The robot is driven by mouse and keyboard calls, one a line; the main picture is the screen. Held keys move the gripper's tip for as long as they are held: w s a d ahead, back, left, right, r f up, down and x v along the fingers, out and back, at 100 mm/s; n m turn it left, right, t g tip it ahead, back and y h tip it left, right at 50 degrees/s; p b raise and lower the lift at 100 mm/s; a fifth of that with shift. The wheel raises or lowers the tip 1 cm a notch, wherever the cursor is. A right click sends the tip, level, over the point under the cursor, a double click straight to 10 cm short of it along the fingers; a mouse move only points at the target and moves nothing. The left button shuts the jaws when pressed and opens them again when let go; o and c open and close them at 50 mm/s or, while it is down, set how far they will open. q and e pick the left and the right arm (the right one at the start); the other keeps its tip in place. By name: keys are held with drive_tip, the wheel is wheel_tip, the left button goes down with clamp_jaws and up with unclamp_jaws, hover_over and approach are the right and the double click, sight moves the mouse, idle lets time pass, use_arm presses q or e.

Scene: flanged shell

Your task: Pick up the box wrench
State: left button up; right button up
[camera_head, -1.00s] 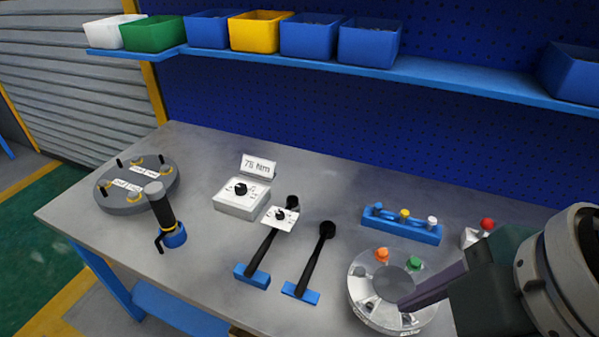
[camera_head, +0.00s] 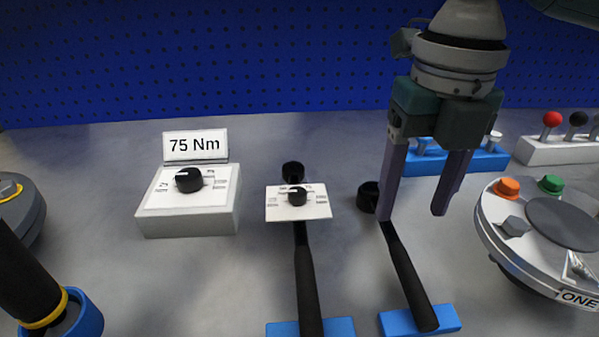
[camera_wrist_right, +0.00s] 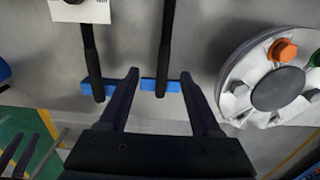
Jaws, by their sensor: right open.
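The box wrench (camera_head: 406,270) is the right of two black-handled tools on the bench. Its dark ring head (camera_head: 368,196) points to the back and its handle end lies on a blue rest (camera_head: 420,320). My right gripper (camera_head: 412,212) is open and empty, fingers pointing down, above the wrench near its head. In the right wrist view the wrench handle (camera_wrist_right: 166,45) runs between the lines of the open fingers (camera_wrist_right: 159,75), its end at the blue rest. I cannot see contact. My left gripper does not show in the head view.
A similar tool (camera_head: 306,270) with a white dial card (camera_head: 315,205) lies to the left. A dial box (camera_head: 190,215) bears a 75 Nm sign (camera_head: 195,146). A round flanged shell (camera_head: 510,250) stands right. A blue holder (camera_head: 480,160) is behind the gripper.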

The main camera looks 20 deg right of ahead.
sight(402, 251)
drive_tip(key=f, duration=0.3)
drive_tip(key=shift+s+d+f, duration=0.2)
drive_tip(key=shift+f, duration=0.15)
drive_tip(key=f, duration=0.1)
drive_tip(key=f+b, duration=0.1)
drive_tip(key=f, duration=0.2)
drive_tip(key=shift+w+d+f, duration=0.25)
drive_tip(key=shift+f, duration=0.45)
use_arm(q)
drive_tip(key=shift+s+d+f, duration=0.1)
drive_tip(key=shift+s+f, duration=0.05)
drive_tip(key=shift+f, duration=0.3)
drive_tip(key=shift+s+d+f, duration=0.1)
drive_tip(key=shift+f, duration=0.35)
use_arm(e)
clamp_jaws()
drive_tip(key=shift+r, duration=0.1)
